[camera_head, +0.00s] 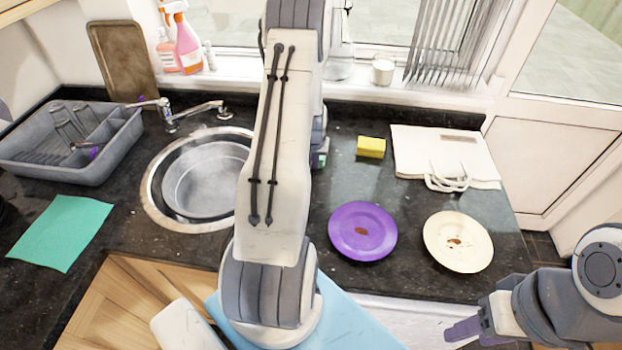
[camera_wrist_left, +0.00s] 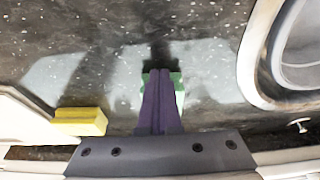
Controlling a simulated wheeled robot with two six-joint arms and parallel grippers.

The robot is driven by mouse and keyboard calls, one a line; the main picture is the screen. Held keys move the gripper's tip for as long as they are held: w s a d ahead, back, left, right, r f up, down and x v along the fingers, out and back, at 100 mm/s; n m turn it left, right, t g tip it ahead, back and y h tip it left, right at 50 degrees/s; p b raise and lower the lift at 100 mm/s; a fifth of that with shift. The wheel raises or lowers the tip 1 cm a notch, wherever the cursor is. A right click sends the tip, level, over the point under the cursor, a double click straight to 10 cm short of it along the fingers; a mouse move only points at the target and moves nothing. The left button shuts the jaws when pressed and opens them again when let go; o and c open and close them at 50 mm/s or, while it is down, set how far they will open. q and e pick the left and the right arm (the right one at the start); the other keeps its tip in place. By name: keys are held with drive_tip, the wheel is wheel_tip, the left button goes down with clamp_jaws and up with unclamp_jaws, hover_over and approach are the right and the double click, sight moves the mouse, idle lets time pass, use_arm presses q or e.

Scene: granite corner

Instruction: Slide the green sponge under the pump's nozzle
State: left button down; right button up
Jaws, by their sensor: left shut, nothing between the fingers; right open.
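The green sponge (camera_wrist_left: 179,88) shows in the left wrist view around the tips of my left gripper (camera_wrist_left: 160,76), which partly hides it. My left gripper's purple fingers are shut with nothing between them. I cannot tell whether they touch the sponge. In the head view my left arm crosses the middle and hides most of that spot; only a small part of the gripper (camera_head: 321,150) shows at its right edge. My right gripper (camera_head: 466,333) is open and empty at the lower right.
A yellow sponge (camera_head: 370,148) lies right of my left arm. A purple plate (camera_head: 362,231) and a cream plate (camera_head: 458,241) lie nearer. The sink (camera_head: 152,187) and grey dish rack (camera_head: 92,172) are to the left.

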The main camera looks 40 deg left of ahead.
use_arm(q)
drive_tip(key=shift+d, duration=0.1)
drive_tip(key=shift+s, duration=0.2)
drive_tip(key=s+d, duration=0.1)
drive_tip(key=s+d+r, duration=0.1)
drive_tip(key=s, duration=0.1)
drive_tip(key=shift+s+d, duration=0.1)
drive_tip(key=shift+s, duration=0.05)
drive_tip(key=r, duration=0.1)
drive_tip(key=d+r, duration=0.1)
drive_tip(key=r, duration=0.1)
drive_tip(key=shift+s+d+r, duration=0.1)
drive_tip(key=shift+d+r, duration=0.05)
drive_tip(key=shift+r, duration=0.1)
drive_tip(key=shift+s+a+b+v, duration=0.15)
drive_tip(key=shift+b+v, duration=0.15)
drive_tip(key=shift+v, duration=1)
drive_tip(key=shift+s+a+b+v, duration=0.1)
drive_tip(key=shift+b+v, duration=0.2)
drive_tip(key=shift+v, duration=1.05)
use_arm(e)
drive_tip(key=shift+s+f, duration=0.45)
drive_tip(key=shift+f, duration=0.15)
use_arm(q)
drive_tip(key=shift+w, duration=0.1)
